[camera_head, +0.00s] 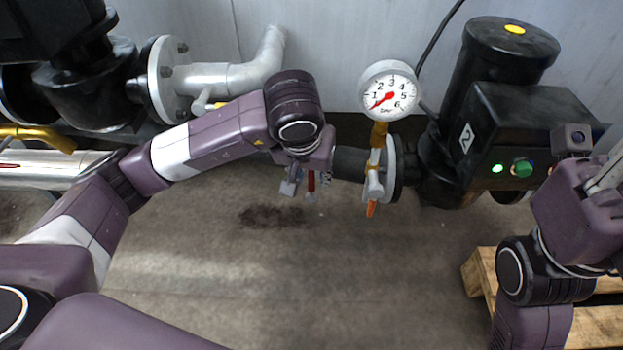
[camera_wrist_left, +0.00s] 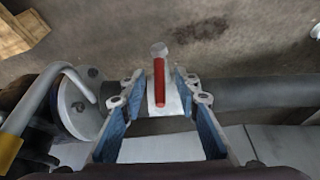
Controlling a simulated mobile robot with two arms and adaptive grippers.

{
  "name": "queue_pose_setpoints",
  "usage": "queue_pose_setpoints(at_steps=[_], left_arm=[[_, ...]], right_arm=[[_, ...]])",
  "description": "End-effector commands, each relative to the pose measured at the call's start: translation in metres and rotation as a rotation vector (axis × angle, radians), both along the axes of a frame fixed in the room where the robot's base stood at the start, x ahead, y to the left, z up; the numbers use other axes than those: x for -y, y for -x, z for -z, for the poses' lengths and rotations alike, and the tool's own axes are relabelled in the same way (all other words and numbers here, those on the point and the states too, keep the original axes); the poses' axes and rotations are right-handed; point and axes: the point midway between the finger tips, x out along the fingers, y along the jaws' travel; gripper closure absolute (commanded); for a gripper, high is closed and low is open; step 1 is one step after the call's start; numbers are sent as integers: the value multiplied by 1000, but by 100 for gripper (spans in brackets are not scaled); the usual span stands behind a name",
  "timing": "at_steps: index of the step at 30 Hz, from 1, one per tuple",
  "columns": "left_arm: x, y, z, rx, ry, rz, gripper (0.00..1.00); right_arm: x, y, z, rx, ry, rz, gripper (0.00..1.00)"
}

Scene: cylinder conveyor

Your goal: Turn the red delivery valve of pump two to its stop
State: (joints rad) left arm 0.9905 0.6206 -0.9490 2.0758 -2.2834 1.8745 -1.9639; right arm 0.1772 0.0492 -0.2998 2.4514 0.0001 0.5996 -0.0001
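The red valve lever (camera_head: 311,183) hangs from the dark pipe left of the pump marked 2 (camera_head: 500,100). In the left wrist view the red lever (camera_wrist_left: 159,80) with its pale round end stands between the two fingers of my left gripper (camera_wrist_left: 158,95). The blue finger pads are apart, with a gap on each side of the lever. In the head view my left gripper (camera_head: 304,186) is at the lever and partly hides it. Of my right arm only the wrist shows at the right edge; its fingers cannot be made out.
A pressure gauge (camera_head: 390,92) with its red needle near the low end stands above a grey valve with an orange tip (camera_head: 371,209). The pump has a lit green lamp (camera_head: 497,169) and a green knob (camera_head: 522,168). A wooden pallet (camera_head: 480,272) lies at right. The middle floor is clear.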

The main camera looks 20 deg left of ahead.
Motion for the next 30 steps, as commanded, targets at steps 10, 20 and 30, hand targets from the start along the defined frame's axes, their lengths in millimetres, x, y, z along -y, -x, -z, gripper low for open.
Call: queue_pose_setpoints(at_steps=[10, 20, 30], left_arm=[[0, -1, 2, 1, 1, 0, 74], [0, -1, 2, 0, 1, 0, 100], [-1, -2, 3, 1, 6, -1, 100]], right_arm=[[0, 0, -1, 3, 1, 0, 71], [-1, 0, -1, 2, 1, 0, 71], [-1, 0, 1, 2, 1, 0, 71]])
